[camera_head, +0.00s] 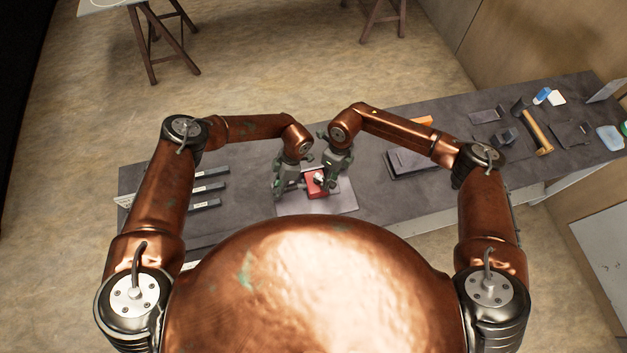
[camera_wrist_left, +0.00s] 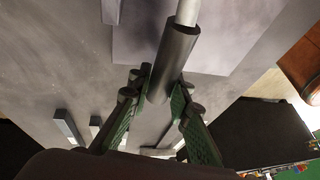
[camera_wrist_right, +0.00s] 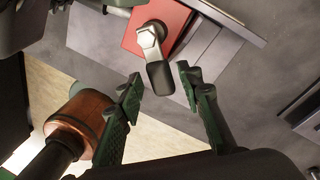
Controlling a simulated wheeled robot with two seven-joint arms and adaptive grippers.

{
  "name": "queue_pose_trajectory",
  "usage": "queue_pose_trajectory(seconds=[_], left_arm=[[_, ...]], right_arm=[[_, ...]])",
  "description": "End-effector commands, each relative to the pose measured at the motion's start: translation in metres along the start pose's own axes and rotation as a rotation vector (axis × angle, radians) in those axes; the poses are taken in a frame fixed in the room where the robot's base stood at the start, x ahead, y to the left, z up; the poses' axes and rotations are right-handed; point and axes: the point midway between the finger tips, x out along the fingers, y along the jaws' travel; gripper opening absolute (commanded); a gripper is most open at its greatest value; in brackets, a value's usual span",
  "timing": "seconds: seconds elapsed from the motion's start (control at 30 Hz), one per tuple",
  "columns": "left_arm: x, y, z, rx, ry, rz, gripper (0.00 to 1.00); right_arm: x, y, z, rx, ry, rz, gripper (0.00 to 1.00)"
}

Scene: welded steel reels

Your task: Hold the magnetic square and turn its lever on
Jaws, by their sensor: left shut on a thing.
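The magnetic square (camera_head: 316,186) is a red block on a pale steel plate (camera_head: 340,206) at the middle of the bench. In the right wrist view the red body (camera_wrist_right: 172,17) carries a lever (camera_wrist_right: 158,74) with a silver hex hub and a dark grip. My left gripper (camera_head: 284,187) is shut on a dark round handle (camera_wrist_left: 172,57) with a pale rod, left of the red block. My right gripper (camera_head: 326,176) is open. Its fingertips (camera_wrist_right: 160,80) are on either side of the lever's dark end, with visible gaps.
Several dark steel bars (camera_head: 208,188) lie on the bench to the left. Dark plates (camera_head: 408,163) lie to the right. Bare bench (camera_head: 370,180) shows between the square and the plates.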

Motion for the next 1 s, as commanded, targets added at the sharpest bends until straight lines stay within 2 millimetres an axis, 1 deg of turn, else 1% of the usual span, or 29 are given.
queue_pose_trajectory(seconds=[0.17,0.7,1.0], left_arm=[[0.000,0.000,-0.001,-0.001,0.002,0.000,0.00],[0.000,0.000,-0.001,-0.001,0.002,0.000,0.00],[0.000,0.000,-0.001,-0.001,0.002,0.000,0.00]], right_arm=[[-0.008,-0.001,0.000,0.000,-0.001,-0.001,0.34],[-0.049,0.000,0.000,0.000,-0.001,-0.002,0.34],[-0.069,0.000,0.000,0.000,-0.001,-0.001,0.34]])
